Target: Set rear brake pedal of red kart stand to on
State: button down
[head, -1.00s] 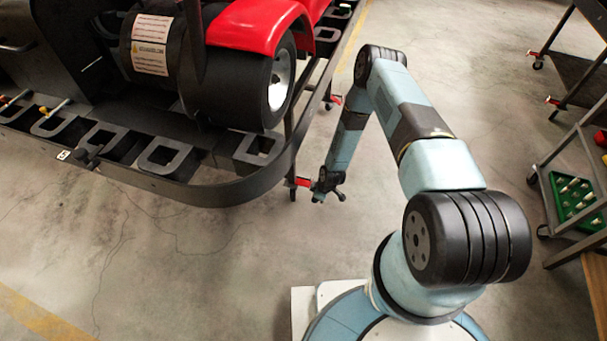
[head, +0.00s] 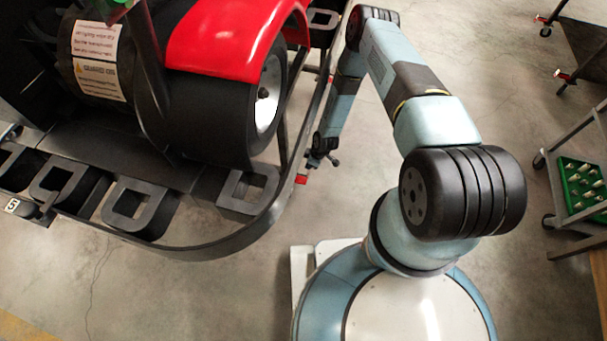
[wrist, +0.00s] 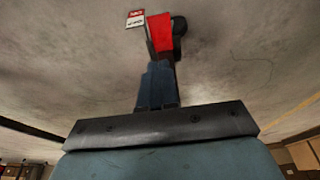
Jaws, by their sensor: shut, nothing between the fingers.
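The red kart stand (head: 215,243) is a dark frame with a rounded front corner, and it carries a kart with a red fender (head: 225,42). A red brake pedal (head: 301,179) shows low beside the frame's corner in the head view. In the wrist view a red pedal (wrist: 158,34) with a red and white label (wrist: 135,19) stands just beyond my fingertips, with a dark wheel behind it. My gripper (head: 318,161) hangs low beside the frame, near the pedal. Its fingers (wrist: 157,72) are shut and empty. I cannot tell whether they touch the pedal.
The kart's rear tyre (head: 215,120) is above the frame, left of my arm. A grey cart (head: 575,150) with a green tray (head: 583,186) stands at the right.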

send_near(306, 181)
jog(key=a+f, duration=0.1)
jog(key=f, duration=0.1)
jog(key=w+a+f, duration=0.1)
jog(key=a+f, duration=0.1)
jog(key=shift+w+a+f, duration=0.1)
jog(key=shift+a+f, duration=0.25)
jog(key=shift+f, duration=0.05)
jog(key=shift+w+f, duration=0.1)
jog(key=shift+f, duration=0.7)
jog(key=shift+d+f, duration=0.3)
jog(key=shift+f, duration=0.3)
jog(key=shift+s+d+f, duration=0.1)
jog(key=shift+f, duration=0.55)
jog(key=shift+s+d+f, duration=0.1)
jog(key=shift+f, duration=0.55)
